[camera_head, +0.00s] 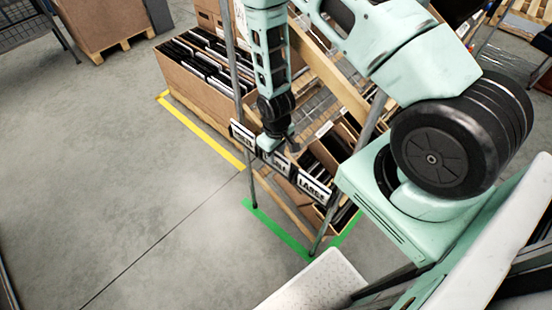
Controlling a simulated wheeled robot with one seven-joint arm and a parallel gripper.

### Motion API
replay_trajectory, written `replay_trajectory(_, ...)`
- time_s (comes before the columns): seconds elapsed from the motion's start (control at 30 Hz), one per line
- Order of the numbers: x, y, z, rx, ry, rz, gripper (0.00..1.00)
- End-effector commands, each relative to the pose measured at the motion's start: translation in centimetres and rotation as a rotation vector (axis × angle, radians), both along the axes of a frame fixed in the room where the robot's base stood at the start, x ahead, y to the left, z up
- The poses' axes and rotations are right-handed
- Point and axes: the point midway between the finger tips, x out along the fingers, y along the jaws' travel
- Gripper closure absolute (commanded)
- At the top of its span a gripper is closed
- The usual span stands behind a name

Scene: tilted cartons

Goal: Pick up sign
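A row of small white signs with dark lettering hangs along the front of a rack. A left sign (243,135), a middle sign (274,161) and a right sign (313,187) show; the right one seems to read "LARGE". My gripper (275,146) points down at the middle sign and hides part of it. I cannot tell whether it touches the sign. The fingers are small and dark in this view, so their opening is not clear.
The rack's metal posts (236,62) stand close beside my arm. Tilted cartons (318,165) with dark contents sit behind the signs. A large open carton (199,75) stands at upper left. Yellow tape (205,136) and green tape (278,231) mark the floor. The left floor is clear.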

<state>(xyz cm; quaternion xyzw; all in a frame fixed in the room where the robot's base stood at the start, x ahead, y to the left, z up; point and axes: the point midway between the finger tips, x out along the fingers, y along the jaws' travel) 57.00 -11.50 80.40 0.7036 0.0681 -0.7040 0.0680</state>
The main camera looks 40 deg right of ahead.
Motion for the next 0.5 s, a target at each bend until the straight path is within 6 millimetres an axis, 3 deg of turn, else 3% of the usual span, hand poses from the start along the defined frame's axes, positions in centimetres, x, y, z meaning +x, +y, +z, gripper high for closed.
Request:
replay_trajectory(0.07, 0.01, 0.00, 0.00, 0.000, 0.000, 0.000, 0.65)
replay_trajectory(0.1, 0.01, 0.00, 0.01, 0.000, 0.000, 0.000, 0.71)
replay_trajectory(0.2, 0.01, 0.00, 0.02, 0.000, 0.000, 0.000, 0.99)
replay_trajectory(0.5, 0.02, -0.01, 0.05, 0.000, 0.000, 0.000, 1.00)
